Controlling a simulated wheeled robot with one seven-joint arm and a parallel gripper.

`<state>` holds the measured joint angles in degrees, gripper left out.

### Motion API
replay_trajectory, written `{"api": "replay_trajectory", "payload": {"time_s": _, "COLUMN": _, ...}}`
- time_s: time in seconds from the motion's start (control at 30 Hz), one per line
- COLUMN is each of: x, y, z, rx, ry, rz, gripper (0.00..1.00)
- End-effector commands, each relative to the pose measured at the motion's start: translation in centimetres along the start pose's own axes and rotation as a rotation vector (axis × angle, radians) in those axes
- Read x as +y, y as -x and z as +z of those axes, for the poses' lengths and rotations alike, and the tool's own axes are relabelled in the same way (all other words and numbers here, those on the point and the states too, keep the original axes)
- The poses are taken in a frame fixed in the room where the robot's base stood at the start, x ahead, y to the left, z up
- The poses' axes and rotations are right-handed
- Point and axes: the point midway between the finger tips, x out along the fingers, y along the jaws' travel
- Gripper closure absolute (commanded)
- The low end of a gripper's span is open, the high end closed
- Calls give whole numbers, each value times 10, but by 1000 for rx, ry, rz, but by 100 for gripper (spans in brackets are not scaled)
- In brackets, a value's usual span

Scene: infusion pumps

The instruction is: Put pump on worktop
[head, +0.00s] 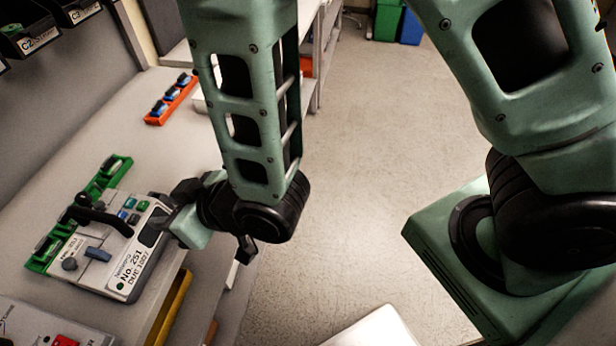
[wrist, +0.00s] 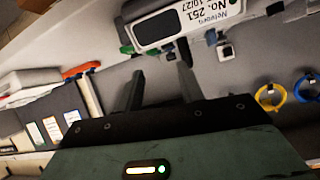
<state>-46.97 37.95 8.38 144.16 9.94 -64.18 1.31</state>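The pump (head: 120,250) is a pale box with a black carry handle, small coloured buttons and a label reading "No. 251". It sits on the grey worktop (head: 110,130) near the front edge, at the left of the head view. In the wrist view, the pump (wrist: 185,25) shows at the top, beyond the fingertips. My gripper (wrist: 160,62) is open, with nothing between its two dark fingers. In the head view it is just right of the pump, its fingers partly hidden by the wrist. I cannot tell whether a finger touches the pump.
A green rack (head: 105,180) lies behind the pump, and an orange rack (head: 170,100) lies farther back. Another device (head: 40,325) is at the lower left. A yellow item (head: 172,305) shows below the worktop edge.

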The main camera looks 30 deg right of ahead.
Motion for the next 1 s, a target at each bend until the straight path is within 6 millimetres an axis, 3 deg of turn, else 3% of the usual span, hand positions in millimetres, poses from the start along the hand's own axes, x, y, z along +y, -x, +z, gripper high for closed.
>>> {"api": "replay_trajectory", "payload": {"time_s": 0.03, "x": 5, "y": 7, "z": -7, "rx": -58, "ry": -15, "rz": 5, "gripper": 62}}
{"api": "replay_trajectory", "payload": {"time_s": 0.27, "x": 19, "y": 58, "z": -6, "rx": -387, "ry": -44, "rz": 15, "gripper": 62}}
{"api": "replay_trajectory", "payload": {"time_s": 0.6, "x": 36, "y": 182, "z": 5, "rx": -849, "ry": -35, "rz": 62, "gripper": 62}}
{"api": "replay_trajectory", "payload": {"time_s": 0.7, "x": 39, "y": 212, "z": 8, "rx": -943, "ry": -33, "rz": 79, "gripper": 62}}
{"api": "replay_trajectory", "payload": {"time_s": 0.83, "x": 40, "y": 234, "z": 11, "rx": -1014, "ry": -32, "rz": 92, "gripper": 62}}
{"api": "replay_trajectory", "payload": {"time_s": 1.0, "x": 40, "y": 240, "z": 12, "rx": -1036, "ry": -32, "rz": 95, "gripper": 62}}
